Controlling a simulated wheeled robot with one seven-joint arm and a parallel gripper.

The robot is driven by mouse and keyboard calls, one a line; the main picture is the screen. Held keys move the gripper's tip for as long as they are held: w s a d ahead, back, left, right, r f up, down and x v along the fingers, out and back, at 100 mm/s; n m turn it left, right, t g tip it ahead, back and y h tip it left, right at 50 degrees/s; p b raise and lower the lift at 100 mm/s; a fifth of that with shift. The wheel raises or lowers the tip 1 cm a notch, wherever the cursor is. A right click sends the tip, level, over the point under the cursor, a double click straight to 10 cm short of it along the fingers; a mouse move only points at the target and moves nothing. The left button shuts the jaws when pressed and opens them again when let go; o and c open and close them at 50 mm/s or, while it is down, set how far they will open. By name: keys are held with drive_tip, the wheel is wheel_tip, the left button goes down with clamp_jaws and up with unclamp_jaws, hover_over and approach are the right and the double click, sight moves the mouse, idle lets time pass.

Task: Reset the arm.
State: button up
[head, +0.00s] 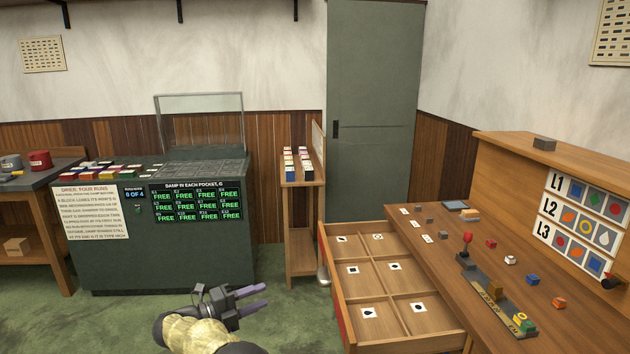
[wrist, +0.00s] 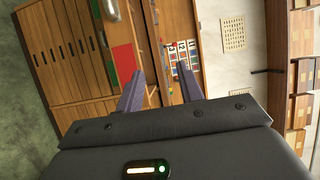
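My gripper (head: 254,298) shows at the bottom of the head view, low over the green floor, with its two purple fingers pointing right. The fingers are apart with nothing between them. In the wrist view my gripper (wrist: 160,88) also has its two fingers spread, with an empty gap between the tips. My arm reaches in from the bottom edge of the head view. The gripper is left of the open drawer (head: 388,252) and in front of the dark green cabinet (head: 160,275), touching neither as far as I can see.
A wooden desk (head: 455,262) at right holds small coloured blocks and a rail (head: 495,295). Its compartmented drawer juts out left. A narrow wooden stand (head: 302,220) is by the back wall, next to a tall grey-green door (head: 372,120). Green floor (head: 270,265) is clear around the gripper.

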drive_tip(key=w+d+r+n+t+y, duration=0.7)
drive_tip(key=w+r+n, duration=0.2)
drive_tip(key=w+n, duration=0.15)
drive_tip(key=s+d+n+g+y, duration=0.1)
drive_tip(key=s+d+n+y, duration=0.1)
drive_tip(key=d+n+y, duration=0.6)
drive_tip(key=s+d+f+n+g, duration=0.4)
drive_tip(key=s+d, duration=0.1)
drive_tip(key=s, duration=0.7)
drive_tip(key=s+d+f+n+g, duration=0.3)
drive_tip(key=s+d+f+g, duration=0.15)
drive_tip(key=s, duration=0.85)
drive_tip(key=s+d+f+n+g, duration=0.35)
drive_tip(key=s+d, duration=0.25)
drive_tip(key=s, duration=0.6)
wheel_tip(320, 180, down, 10)
drive_tip(key=g+b, duration=0.1)
drive_tip(key=b, duration=0.9)
drive_tip(key=w+p+v, duration=0.2)
drive_tip(key=p+v, duration=1)
drive_tip(key=w+d+r+p+v, duration=0.1)
drive_tip(key=w+p+v, duration=0.2)
drive_tip(key=p+v, duration=1)
drive_tip(key=shift+w+a+r, duration=0.15)
drive_tip(key=shift+a+r, duration=0.05)
drive_tip(key=shift+r, duration=0.1)
